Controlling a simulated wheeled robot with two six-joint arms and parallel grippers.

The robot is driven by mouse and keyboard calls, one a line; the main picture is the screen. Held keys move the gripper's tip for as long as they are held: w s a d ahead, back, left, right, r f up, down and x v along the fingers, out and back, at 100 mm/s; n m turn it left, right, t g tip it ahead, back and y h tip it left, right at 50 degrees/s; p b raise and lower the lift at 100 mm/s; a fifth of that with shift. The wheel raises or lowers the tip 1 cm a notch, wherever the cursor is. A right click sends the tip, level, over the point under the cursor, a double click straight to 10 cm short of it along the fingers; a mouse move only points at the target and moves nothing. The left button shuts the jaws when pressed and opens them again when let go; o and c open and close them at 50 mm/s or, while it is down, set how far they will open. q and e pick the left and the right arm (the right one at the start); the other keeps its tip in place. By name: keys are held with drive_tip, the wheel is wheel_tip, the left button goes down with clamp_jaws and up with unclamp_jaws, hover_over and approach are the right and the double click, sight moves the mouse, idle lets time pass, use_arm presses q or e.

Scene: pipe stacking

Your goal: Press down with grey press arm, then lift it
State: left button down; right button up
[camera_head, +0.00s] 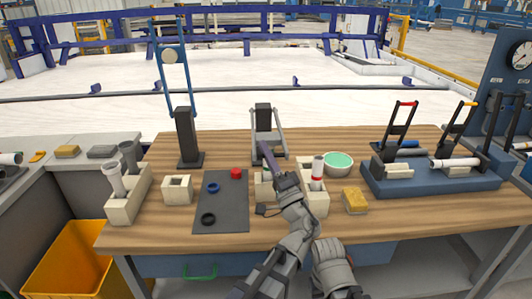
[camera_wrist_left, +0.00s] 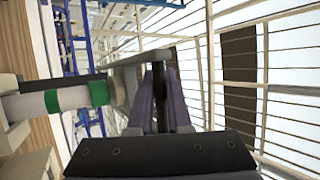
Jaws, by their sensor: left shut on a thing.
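The grey press arm (camera_head: 281,130) is swung low in front of its dark post (camera_head: 263,117) at the table's middle. My left gripper (camera_head: 268,152) is shut on the front end of the arm; its purple fingers close around it. In the wrist view the grey press arm (camera_wrist_left: 140,60) lies just beyond the fingers (camera_wrist_left: 162,100). A white pipe with green bands (camera_wrist_left: 66,98) stands under the press, its end close against the press pad (camera_wrist_left: 118,90); I cannot tell whether they touch. In the head view my gripper mostly hides this pipe. My right gripper is not in view.
A blue press arm (camera_head: 178,85) stands raised at the left. A dark mat (camera_head: 222,213) holds blue, red and black rings. A beige holder with a red-banded pipe (camera_head: 317,172), a green bowl (camera_head: 338,160) and a yellow sponge (camera_head: 355,200) stand right of my arm. A blue rack (camera_head: 430,186) is farther right.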

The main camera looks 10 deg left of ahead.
use_arm(q)
drive_tip(key=shift+s+r, duration=0.1)
drive_tip(key=shift+s, duration=0.15)
drive_tip(key=c, duration=1.1)
unclamp_jaws()
drive_tip(key=shift+s+r, duration=0.1)
drive_tip(key=shift+s, duration=0.05)
drive_tip(key=shift+o, duration=1.3)
drive_tip(key=shift+w, duration=0.2)
drive_tip(key=shift+r+p, duration=0.3)
drive_tip(key=shift+p, duration=0.05)
wheel_tip(320, 180, up, 9)
drive_tip(key=p, duration=0.9)
drive_tip(key=shift+r, duration=0.15)
